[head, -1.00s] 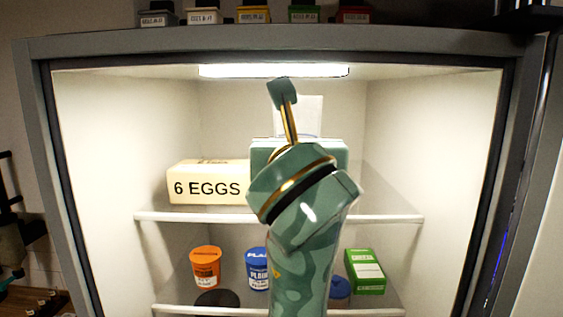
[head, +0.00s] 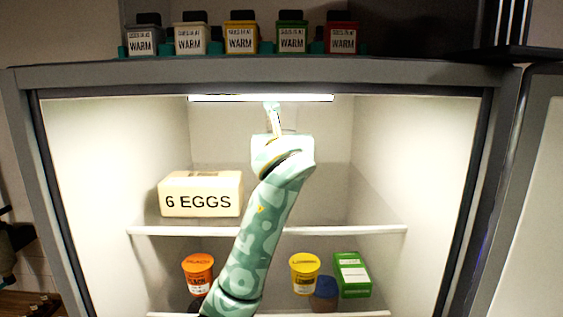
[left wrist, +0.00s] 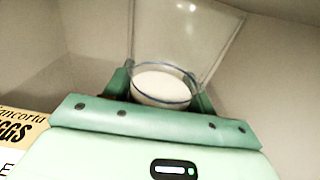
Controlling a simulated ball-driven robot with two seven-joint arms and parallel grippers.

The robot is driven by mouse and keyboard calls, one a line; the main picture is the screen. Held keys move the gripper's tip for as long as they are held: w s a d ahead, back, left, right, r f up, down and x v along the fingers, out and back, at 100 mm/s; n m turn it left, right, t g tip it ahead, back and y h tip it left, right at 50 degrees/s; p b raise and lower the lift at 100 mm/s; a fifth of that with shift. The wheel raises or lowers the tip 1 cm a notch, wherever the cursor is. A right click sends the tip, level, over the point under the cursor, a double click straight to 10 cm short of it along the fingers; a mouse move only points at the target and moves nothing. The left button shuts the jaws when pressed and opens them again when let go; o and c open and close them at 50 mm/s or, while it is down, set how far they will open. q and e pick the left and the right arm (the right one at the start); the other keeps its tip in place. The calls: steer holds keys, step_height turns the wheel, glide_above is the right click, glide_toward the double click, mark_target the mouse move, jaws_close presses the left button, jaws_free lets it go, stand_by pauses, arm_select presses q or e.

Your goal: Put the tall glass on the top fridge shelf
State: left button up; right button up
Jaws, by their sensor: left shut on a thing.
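The tall clear glass (left wrist: 185,45) is between the green fingers of my left gripper (left wrist: 160,88) in the left wrist view. Its narrower end with a white disc sits at the fingers, and its wall flares away from them. In the head view, my left arm reaches into the open fridge above the top shelf (head: 330,229), right of the egg box. My wrist hides most of the gripper there, and only a faint pale part of the glass (head: 288,120) shows. I cannot tell whether the glass touches the shelf. My right gripper is not in view.
The egg box (head: 200,194) stands on the top shelf at left; that shelf's right side is clear. Below are an orange tub (head: 198,271), a yellow tub (head: 304,272) and a green carton (head: 351,274). The fridge lamp (head: 262,98) is close above my wrist.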

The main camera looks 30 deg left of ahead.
arm_select(q)
steer(key=f, duration=0.2)
steer(key=w+a+f+p, duration=0.1)
steer(key=f, duration=0.1)
steer(key=w+f+p, duration=0.1)
steer(key=f, duration=0.1)
steer(key=shift+w+a+f, duration=0.15)
steer(key=shift+a, duration=0.05)
steer(key=shift+w+a+f+p, duration=0.1)
steer(key=shift+f+p, duration=0.05)
steer(key=shift+p, duration=0.3)
steer(key=shift+f, duration=0.15)
steer(key=shift+f, duration=0.1)
steer(key=o, duration=1.3)
steer(key=shift+c, duration=0.2)
